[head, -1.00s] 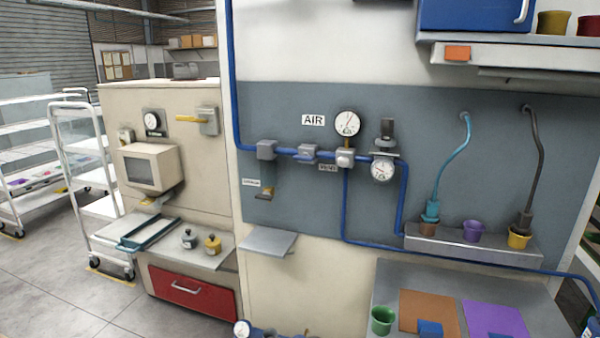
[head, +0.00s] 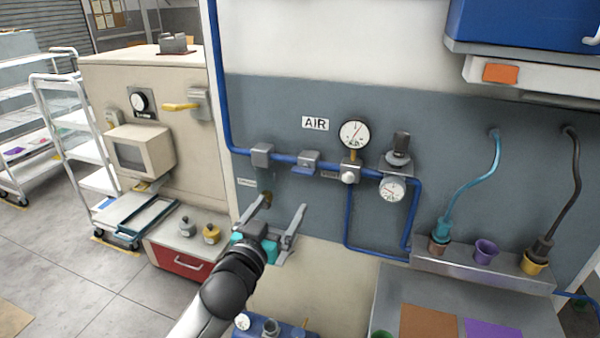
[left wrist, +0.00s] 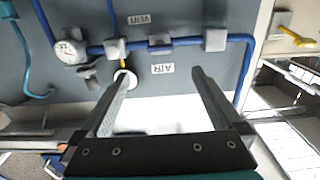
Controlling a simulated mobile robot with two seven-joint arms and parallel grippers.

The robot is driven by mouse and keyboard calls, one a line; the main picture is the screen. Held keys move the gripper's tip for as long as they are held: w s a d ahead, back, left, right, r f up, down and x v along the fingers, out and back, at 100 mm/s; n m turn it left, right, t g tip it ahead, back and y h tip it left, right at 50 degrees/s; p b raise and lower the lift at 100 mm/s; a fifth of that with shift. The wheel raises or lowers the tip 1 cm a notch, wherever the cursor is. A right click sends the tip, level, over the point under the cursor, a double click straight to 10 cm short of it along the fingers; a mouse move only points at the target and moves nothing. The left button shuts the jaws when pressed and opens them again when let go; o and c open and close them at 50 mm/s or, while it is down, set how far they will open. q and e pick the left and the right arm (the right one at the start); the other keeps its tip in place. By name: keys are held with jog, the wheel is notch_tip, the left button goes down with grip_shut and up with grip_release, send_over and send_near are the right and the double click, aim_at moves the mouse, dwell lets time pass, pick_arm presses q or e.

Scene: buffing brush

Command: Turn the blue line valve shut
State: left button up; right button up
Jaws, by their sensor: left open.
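A blue pipe (head: 275,157) runs across the grey wall panel under the AIR sign. A grey valve body with a small blue lever (head: 306,163) sits on it; the lever appears to lie along the pipe. The valve also shows in the left wrist view (left wrist: 160,41), where the picture is upside down. My left gripper (head: 283,204) is open and empty, below and a little left of the valve, apart from it. In the left wrist view, its fingers (left wrist: 163,74) point towards the pipe with the valve between their tips. My right gripper is not in view.
A grey block (head: 261,155) is left of the valve; a pressure gauge (head: 354,133) and a regulator with a gauge (head: 391,189) are right. A shelf with cups (head: 470,261) stands out at right. A beige machine with a yellow lever (head: 181,106) is left.

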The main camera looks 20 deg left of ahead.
aim_at(302, 173)
pick_arm(q)
jog(key=w, duration=1.3)
jog(key=shift+w+d, duration=0.2)
jog(key=shift+d, duration=0.05)
jog(key=c, duration=1.3)
